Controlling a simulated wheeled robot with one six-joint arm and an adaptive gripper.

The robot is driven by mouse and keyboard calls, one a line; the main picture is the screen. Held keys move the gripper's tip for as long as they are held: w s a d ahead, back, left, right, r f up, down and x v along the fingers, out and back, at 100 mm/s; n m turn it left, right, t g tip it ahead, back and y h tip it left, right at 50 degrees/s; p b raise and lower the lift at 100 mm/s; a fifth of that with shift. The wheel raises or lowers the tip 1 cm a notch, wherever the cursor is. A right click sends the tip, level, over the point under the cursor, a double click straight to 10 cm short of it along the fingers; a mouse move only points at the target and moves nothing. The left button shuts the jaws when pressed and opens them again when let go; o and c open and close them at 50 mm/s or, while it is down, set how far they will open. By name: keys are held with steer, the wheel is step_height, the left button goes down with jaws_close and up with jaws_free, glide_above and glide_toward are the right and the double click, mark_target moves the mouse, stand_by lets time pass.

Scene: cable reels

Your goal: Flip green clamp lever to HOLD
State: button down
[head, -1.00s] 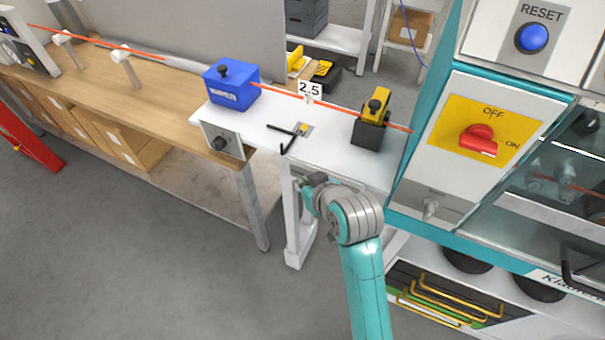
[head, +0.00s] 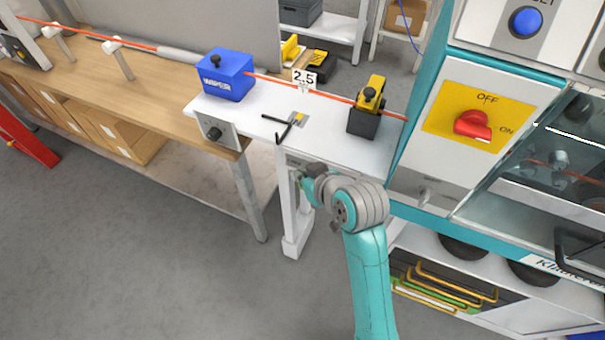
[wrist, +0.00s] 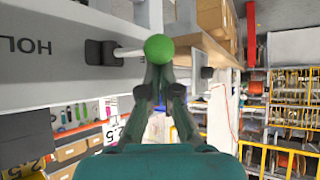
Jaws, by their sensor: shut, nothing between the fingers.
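In the wrist view the green clamp lever shows a round green knob (wrist: 159,47) on a pale rod, which runs left to a black pivot block (wrist: 104,53) on a grey panel. The letters "HOL" (wrist: 30,48) stand upside down on the panel, cut off by the left edge. The rod points right, away from these letters. My gripper (wrist: 163,74) is shut and empty, its fingertips right at the knob; I cannot tell whether they touch. In the head view my gripper (head: 298,184) is below the white table's front edge, and the lever cannot be made out.
The white table (head: 345,146) carries a blue wiper box (head: 225,76), a black-and-yellow device (head: 366,109) and a black tool (head: 287,127). A red cable (head: 330,94) runs above it. A machine with a red OFF/ON switch (head: 473,125) stands close on the right.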

steer(key=shift+d, duration=0.1)
steer(key=n+g+y, duration=0.1)
steer(key=d+n+g+y, duration=0.1)
steer(key=n, duration=0.1)
steer(key=shift+s, duration=0.4)
steer(key=shift+s+d+n, duration=0.3)
steer(key=shift+d+n, duration=0.05)
steer(key=shift+n, duration=0.05)
steer(key=shift+w+a, duration=0.1)
steer(key=shift+w, duration=0.05)
steer(key=shift+w+a, duration=0.4)
steer(key=shift+w, duration=0.15)
